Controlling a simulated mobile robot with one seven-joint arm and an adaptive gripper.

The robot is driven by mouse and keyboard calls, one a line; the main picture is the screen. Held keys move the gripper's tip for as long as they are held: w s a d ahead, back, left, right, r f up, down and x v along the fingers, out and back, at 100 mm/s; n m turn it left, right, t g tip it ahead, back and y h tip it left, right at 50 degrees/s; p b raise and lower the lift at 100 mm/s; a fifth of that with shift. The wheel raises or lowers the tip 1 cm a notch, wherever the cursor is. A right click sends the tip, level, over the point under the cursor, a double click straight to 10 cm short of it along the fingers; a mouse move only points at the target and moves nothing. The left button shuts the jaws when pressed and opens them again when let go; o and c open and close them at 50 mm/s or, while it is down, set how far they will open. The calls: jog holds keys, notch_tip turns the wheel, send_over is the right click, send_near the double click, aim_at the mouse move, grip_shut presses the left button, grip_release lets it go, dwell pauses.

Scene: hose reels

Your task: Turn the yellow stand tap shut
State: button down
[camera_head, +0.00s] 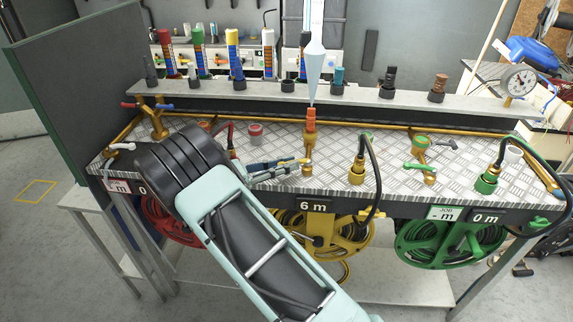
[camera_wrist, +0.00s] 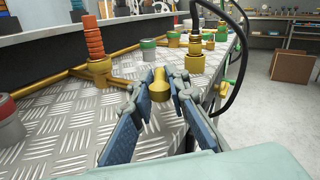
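The yellow stand tap (camera_head: 308,158) is a brass-yellow fitting with an orange ribbed top, upright on the tread-plate bench above the yellow reel. In the wrist view its body (camera_wrist: 100,68) stands left of my fingers. A rounded brass-yellow end piece (camera_wrist: 159,84) lies between the fingertips. My gripper (camera_head: 298,166) reaches in from the left, low over the plate. Its blue-padded fingers show in the wrist view (camera_wrist: 157,92), spread apart on either side of that end piece. I cannot tell if either touches it. My forearm hides part of the bench's left.
A brass connector with a black hose (camera_head: 357,172) stands to the right, then a green-handled tap (camera_head: 421,166) and a green connector (camera_head: 487,181). A red-lidded pot (camera_head: 255,133) stands behind left. The yellow reel (camera_head: 335,238) hangs below the bench.

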jog(key=c, duration=2)
grip_release()
jog(key=v, duration=1.2)
jog(key=shift+r, duration=0.1)
